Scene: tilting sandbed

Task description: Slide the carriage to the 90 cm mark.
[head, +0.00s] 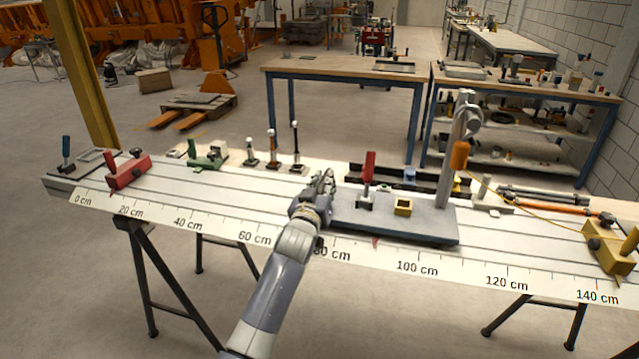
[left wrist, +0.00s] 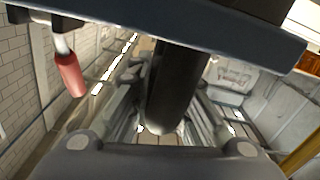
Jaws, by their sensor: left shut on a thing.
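The carriage (head: 430,230) is a flat blue-grey plate on the pale rail bed, with a tall grey post, a red lever and a small yellow block on top. A red pointer (head: 375,242) at its front edge stands about midway between the 80 cm and 100 cm labels of the scale (head: 460,279). My left gripper (head: 326,184) is at the carriage's left end. In the left wrist view its fingers (left wrist: 165,128) are shut on a dark round handle (left wrist: 172,85) by the carriage plate (left wrist: 170,32). My right gripper is not in view.
A red stop block (head: 128,172) sits near 20 cm and a yellow one (head: 608,245) near 140 cm. Several small posts and a green clamp (head: 206,157) stand along the rear edge. The scale's front strip is clear apart from my arm.

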